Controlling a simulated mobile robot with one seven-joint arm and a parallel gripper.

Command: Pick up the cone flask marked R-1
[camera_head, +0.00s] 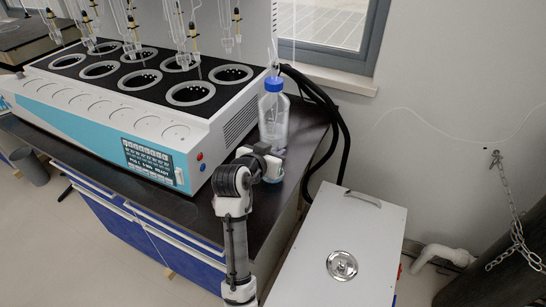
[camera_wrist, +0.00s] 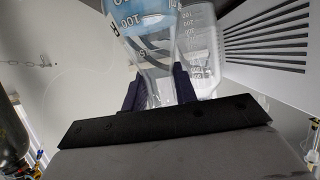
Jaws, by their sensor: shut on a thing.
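My gripper (camera_head: 268,158) is at the bench's right end, just in front of the blue-capped bottle. In the wrist view my gripper (camera_wrist: 158,90) has its two dark fingers on either side of a clear graduated flask (camera_wrist: 150,58) and is shut on it. A bluish part shows at the top of that view. In the head view only a small part of the flask (camera_head: 273,177) shows by the gripper. I cannot read an R-1 mark, nor tell whether the flask touches the bench.
The clear bottle with a blue cap (camera_head: 273,118) stands close behind my gripper; a clear graduated vessel (camera_wrist: 200,45) shows behind the flask. The white multi-position distiller (camera_head: 150,125) is to the left. A white box (camera_head: 340,245) stands right of the dark bench, with black hoses (camera_head: 335,115) behind.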

